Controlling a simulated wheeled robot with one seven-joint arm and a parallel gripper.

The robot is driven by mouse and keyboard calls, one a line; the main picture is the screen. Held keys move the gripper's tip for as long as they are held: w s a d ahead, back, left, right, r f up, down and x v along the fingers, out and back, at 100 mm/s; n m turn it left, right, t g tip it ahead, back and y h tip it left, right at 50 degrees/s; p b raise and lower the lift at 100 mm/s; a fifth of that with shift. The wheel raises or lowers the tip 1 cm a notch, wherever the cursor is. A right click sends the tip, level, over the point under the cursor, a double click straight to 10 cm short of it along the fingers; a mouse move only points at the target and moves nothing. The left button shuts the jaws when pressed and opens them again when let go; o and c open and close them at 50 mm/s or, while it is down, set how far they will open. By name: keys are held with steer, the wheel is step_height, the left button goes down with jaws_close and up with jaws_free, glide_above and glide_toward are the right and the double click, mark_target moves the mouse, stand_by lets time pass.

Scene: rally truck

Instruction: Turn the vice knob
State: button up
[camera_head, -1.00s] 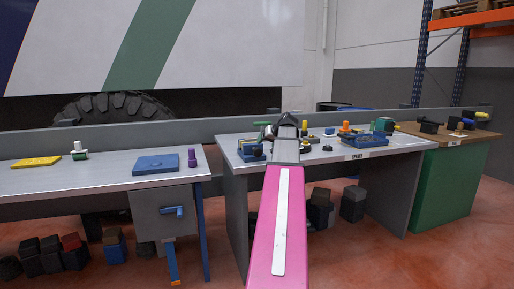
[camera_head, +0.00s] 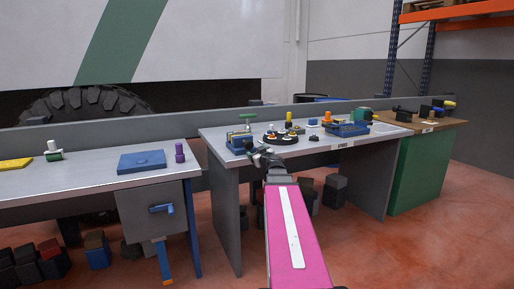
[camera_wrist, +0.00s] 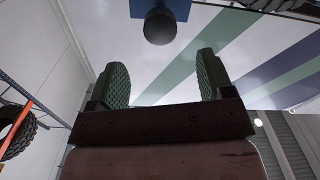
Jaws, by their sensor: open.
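A small blue vice (camera_head: 238,145) stands at the left front corner of the middle workbench. In the wrist view the blue body (camera_wrist: 178,8) shows at the top edge, with a dark round knob (camera_wrist: 162,27) facing the camera. My gripper (camera_head: 259,153) is just right of the vice in the head view, near the bench's front edge. In the wrist view its two green ribbed fingers (camera_wrist: 162,80) are wide apart with nothing between them. The knob lies beyond the fingertips, roughly midway between them, and appears apart from them. The knob is hard to make out in the head view.
On the middle workbench (camera_head: 310,150), a dark round tray (camera_head: 281,138) and a blue tray (camera_head: 347,129) stand right of the vice. The left workbench (camera_head: 80,185) holds a blue box (camera_head: 142,161) and a purple piece (camera_head: 180,152). Dark bins sit below.

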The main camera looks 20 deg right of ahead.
mark_target(250, 147)
steer(key=w, duration=1)
steer(key=shift+w+a, duration=0.1)
steer(key=shift+w, duration=0.3)
steer(key=c, duration=0.9)
